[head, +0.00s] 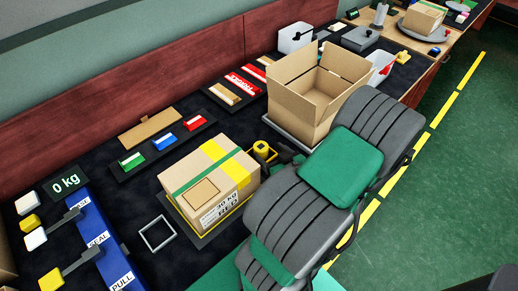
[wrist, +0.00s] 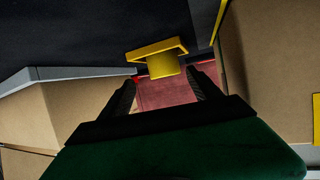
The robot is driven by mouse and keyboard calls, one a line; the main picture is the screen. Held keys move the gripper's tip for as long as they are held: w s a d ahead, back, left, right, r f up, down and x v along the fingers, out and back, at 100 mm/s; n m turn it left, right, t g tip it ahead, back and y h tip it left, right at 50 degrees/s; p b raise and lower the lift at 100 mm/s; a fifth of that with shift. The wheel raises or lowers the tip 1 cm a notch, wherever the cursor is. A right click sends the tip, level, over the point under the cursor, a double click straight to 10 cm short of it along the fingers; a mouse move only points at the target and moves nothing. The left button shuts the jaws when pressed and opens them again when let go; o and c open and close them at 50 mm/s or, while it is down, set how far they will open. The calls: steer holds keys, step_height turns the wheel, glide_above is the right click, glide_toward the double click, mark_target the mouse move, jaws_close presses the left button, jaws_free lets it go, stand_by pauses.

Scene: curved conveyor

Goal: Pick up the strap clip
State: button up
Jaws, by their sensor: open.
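What looks like the strap clip is a small yellow piece (head: 261,148) on the dark worktop, between the closed carton and the open box. In the wrist view the yellow piece (wrist: 158,62) shows a flat rim with a rounded part below it. My gripper (wrist: 161,78) is open, with a dark finger on each side and the yellow piece just beyond and between the fingertips. I cannot tell whether the fingers touch it. In the head view my gripper (head: 284,152) is partly hidden by my arm, right beside the yellow piece.
A closed carton (head: 207,180) with green and yellow tape stands to the left. An open cardboard box (head: 310,85) stands to the right, leaving a narrow gap. A grey square frame (head: 143,240) lies left of the carton. A tray with coloured pieces (head: 163,143) is behind.

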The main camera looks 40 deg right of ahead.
mark_target(263, 150)
steer(key=x, duration=0.2)
steer(key=a+x, duration=0.1)
steer(key=x, duration=0.1)
steer(key=shift+w, duration=0.35)
steer(key=shift+w+d+f, duration=0.2)
steer(key=shift+w, duration=0.2)
steer(key=shift+s, duration=0.1)
steer(key=shift+c, duration=0.3)
jaws_close()
steer(key=shift+r, duration=0.1)
